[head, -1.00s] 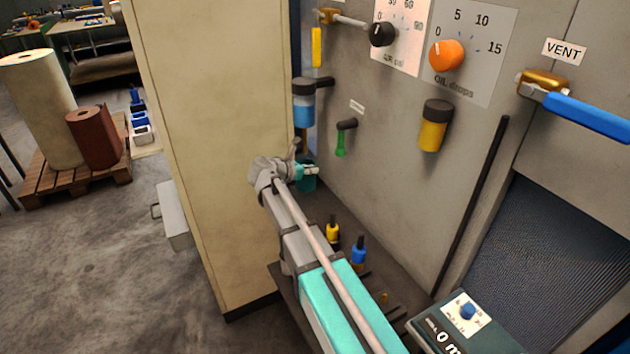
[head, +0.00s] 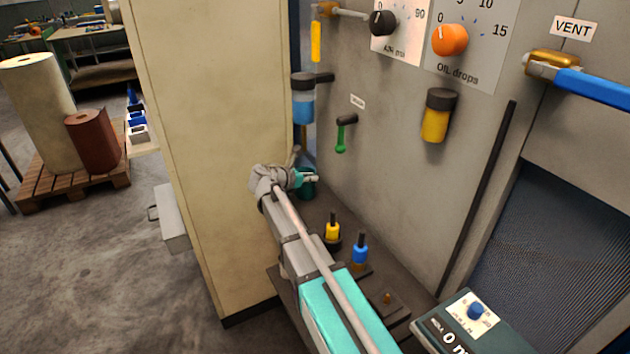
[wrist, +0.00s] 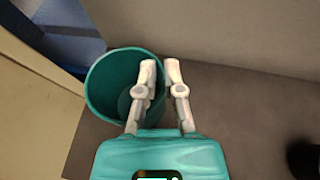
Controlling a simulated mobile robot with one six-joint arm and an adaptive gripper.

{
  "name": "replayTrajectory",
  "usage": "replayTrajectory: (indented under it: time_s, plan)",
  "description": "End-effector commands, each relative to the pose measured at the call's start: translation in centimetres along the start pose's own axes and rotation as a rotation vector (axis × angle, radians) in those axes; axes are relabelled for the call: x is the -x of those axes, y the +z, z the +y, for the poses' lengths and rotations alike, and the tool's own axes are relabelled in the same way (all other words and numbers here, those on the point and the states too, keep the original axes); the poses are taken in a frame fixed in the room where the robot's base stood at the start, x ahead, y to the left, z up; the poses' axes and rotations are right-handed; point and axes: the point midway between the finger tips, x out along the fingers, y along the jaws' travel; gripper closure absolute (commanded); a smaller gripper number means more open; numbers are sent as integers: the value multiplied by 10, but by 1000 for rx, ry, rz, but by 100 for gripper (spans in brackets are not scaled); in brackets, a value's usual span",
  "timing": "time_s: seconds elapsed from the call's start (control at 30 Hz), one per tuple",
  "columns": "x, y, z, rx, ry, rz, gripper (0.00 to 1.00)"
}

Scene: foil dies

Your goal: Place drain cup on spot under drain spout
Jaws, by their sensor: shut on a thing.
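The drain cup is a teal, round, open-topped cup (head: 308,189), partly behind my gripper in the head view. In the wrist view the cup (wrist: 103,92) looks empty. My gripper (wrist: 160,63) is shut on its right wall, with one finger inside the rim and one outside; it also shows in the head view (head: 312,179). The cup is at the far left end of the dark shelf; I cannot tell whether it touches the shelf. A green-tipped spout (head: 341,138) hangs on the grey panel, above and right of the cup. No marked spot shows clearly.
A cream cabinet (head: 205,150) stands close on the left. A blue filter bowl (head: 303,108) hangs above the cup. A yellow bottle (head: 332,230) and a blue bottle (head: 360,248) stand on the dark shelf (head: 395,270). Bare shelf lies right of the cup.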

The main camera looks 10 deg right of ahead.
Motion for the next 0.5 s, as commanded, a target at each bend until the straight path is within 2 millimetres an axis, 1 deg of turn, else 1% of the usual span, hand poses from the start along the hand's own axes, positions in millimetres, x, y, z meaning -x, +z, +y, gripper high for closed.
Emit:
replayTrajectory:
  time_s: [0.23,0.37,0.4,0.47,0.5]
  plan:
    - [0,1,0,0,0,0,100]
    - [-1,-2,0,0,0,0,100]
    - [-1,-2,0,0,0,0,88]
    - [-1,-2,0,0,0,0,77]
    - [-1,-2,0,0,0,0,69]
